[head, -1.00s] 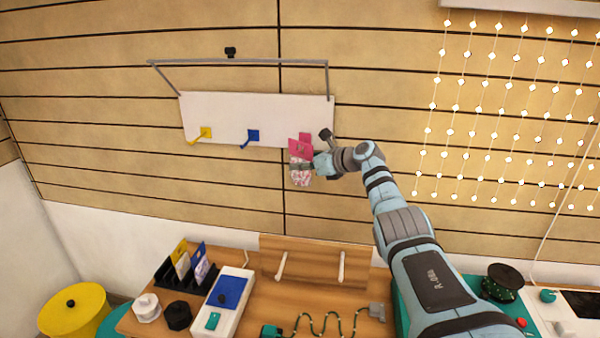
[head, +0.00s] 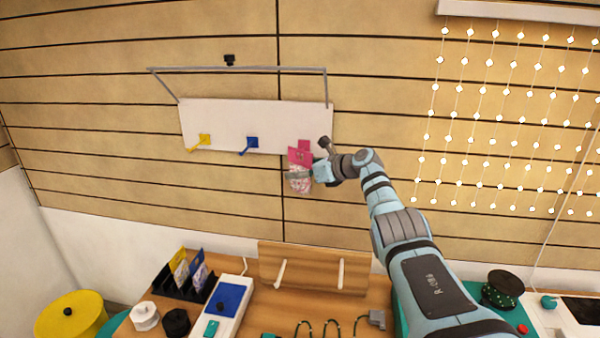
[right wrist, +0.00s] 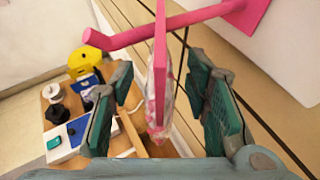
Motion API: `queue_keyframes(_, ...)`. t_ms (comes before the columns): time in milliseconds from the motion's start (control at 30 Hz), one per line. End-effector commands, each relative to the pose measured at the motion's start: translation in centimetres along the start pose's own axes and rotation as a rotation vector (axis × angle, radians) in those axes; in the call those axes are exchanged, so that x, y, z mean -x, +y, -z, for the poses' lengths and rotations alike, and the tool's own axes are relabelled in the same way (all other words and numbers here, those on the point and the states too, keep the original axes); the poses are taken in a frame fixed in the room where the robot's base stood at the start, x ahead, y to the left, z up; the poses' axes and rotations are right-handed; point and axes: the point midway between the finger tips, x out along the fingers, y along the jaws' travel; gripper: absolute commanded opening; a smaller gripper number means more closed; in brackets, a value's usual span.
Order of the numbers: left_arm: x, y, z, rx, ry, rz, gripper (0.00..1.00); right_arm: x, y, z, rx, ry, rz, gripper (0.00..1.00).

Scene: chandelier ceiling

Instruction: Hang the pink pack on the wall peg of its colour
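The pink pack (head: 298,157), with a clear lower part holding pale contents, is at the right end of the white wall board (head: 225,121). In the right wrist view the pack (right wrist: 159,62) is edge-on and upright. The pink peg (right wrist: 125,38) shows on both sides of its upper part, so the peg appears to pass through it; the hole itself is hidden. My right gripper (head: 305,174) is at the pack in the head view. In the right wrist view this gripper (right wrist: 158,112) is open, with gaps between the pack and both fingers. My left gripper is out of view.
A yellow peg (head: 202,141) and a blue peg (head: 250,144) on the board are empty. Below, a wooden desk (head: 265,297) carries a black rack (head: 185,285) with other packs. A grey bar frame (head: 240,69) sits above the board. Strings of lights hang right.

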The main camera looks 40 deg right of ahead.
Motion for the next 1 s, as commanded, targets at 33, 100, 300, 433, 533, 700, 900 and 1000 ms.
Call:
queue_keyframes(33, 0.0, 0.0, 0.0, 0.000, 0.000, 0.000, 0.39, 0.0, 0.0, 0.0, 0.000, 0.000, 0.000, 0.43)
queue_keyframes(100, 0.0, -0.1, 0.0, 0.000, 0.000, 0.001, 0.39, 0.0, 0.0, 0.0, 0.000, 0.001, 0.000, 0.43)
queue_keyframes(300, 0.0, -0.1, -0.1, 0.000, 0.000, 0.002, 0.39, 1.2, -0.5, 0.1, 0.001, -0.001, 0.008, 0.43)
queue_keyframes(433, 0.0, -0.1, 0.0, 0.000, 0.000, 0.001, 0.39, 3.1, -0.1, 0.2, 0.008, 0.004, 0.002, 0.43)
queue_keyframes(533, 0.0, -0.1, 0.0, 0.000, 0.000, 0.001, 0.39, 6.1, -0.2, 0.3, 0.009, 0.009, 0.005, 0.43)
queue_keyframes(700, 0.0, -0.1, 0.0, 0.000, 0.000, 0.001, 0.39, 10.5, -0.3, 0.3, 0.004, 0.006, 0.007, 0.43)
queue_keyframes(900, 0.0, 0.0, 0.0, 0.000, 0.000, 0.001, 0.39, 12.0, 0.0, 0.1, 0.000, 0.002, 0.000, 0.43)
queue_keyframes(1000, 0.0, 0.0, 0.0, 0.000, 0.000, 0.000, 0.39, 12.0, 0.0, 0.0, -0.001, 0.001, 0.000, 0.43)
